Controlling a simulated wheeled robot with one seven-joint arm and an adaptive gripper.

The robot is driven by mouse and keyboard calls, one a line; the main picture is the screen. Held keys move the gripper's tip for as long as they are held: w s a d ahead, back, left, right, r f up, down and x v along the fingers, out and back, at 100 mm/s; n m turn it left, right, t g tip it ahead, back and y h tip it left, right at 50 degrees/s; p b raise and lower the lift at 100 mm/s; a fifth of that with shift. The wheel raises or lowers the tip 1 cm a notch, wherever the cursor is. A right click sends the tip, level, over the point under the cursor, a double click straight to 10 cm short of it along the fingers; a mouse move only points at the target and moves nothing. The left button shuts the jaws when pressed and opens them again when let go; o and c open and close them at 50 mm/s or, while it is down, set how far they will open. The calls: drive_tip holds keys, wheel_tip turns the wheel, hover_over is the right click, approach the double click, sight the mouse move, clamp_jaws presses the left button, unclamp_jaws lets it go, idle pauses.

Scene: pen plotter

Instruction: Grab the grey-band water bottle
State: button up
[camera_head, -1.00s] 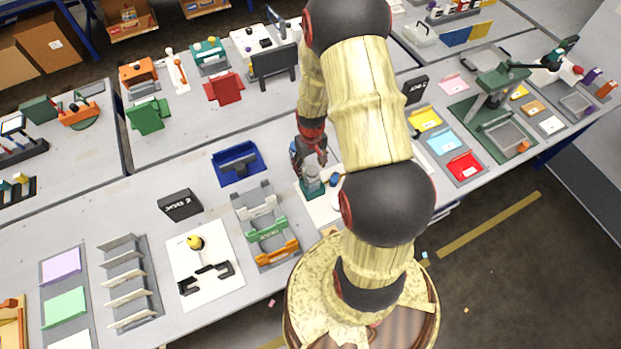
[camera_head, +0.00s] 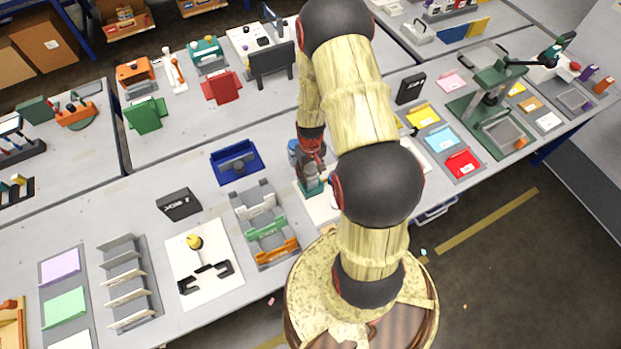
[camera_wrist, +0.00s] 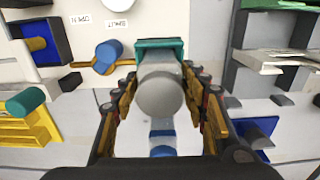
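A pale grey, translucent bottle (camera_wrist: 162,90) stands in a teal square holder (camera_wrist: 150,45) in the middle of the wrist view. Contact on both sides cannot be confirmed. In the head view my gripper (camera_head: 309,168) is low over the teal holder (camera_head: 311,189) and hides most of the bottle.
A blue tray (camera_head: 236,161) and a grey rack with green and orange parts (camera_head: 265,222) stand to the left in the head view. Bare table lies between tray and holder.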

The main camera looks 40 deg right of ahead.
drive_tip(key=c, duration=0.6)
drive_tip(key=shift+c, duration=0.3)
